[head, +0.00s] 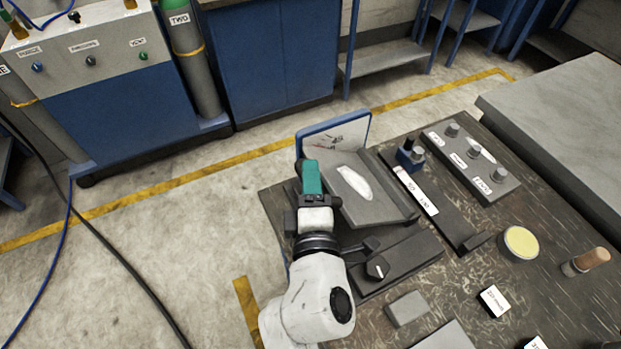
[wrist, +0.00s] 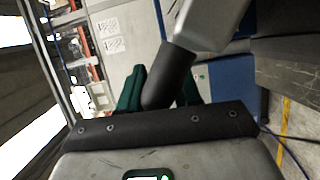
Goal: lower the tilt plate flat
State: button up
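The tilt plate (head: 385,206) is a grey plate with a white oval patch, and it sits raised and sloped on the bench. My gripper (head: 311,177), with teal fingers, is at the plate's left side in the head view. In the wrist view a dark cylindrical handle (wrist: 169,78) runs from a grey slab (wrist: 214,20) to between my two fingers (wrist: 163,88). The fingers stand apart on either side of it. I cannot tell whether they press on it or only surround it.
A blue-edged upright panel (head: 342,130) stands behind the plate. A dark knob box (head: 376,268) is in front, and a long rail (head: 432,205) and a labelled block with knobs (head: 470,162) are to the right. Open floor (head: 150,250) lies left of the bench.

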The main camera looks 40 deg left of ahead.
grip_shut()
jog(key=shift+f, duration=0.1)
jog(key=s+f+n+b, duration=0.1)
jog(key=f+b, duration=0.1)
jog(key=b, duration=0.2)
jog(key=s+a+f+n+b, duration=0.1)
jog(key=f+b, duration=0.2)
jog(key=b, duration=0.2)
jog(key=s+f+n+y+b, duration=0.1)
jog(key=f+n+b, duration=0.1)
jog(key=f+b, duration=0.1)
jog(key=shift+a+f+t+b, duration=0.15)
jog(key=shift+f+t+b, duration=0.15)
jog(key=shift+b, duration=0.6)
jog(key=shift+s+a+f+b, duration=0.1)
jog(key=shift+s+f+b, duration=0.05)
jog(key=shift+f+b, duration=0.5)
jog(key=shift+s+f+b, duration=0.15)
jog(key=shift+f+b, duration=0.35)
jog(key=shift+b, duration=0.25)
jog(key=shift+o, duration=1.8)
grip_release()
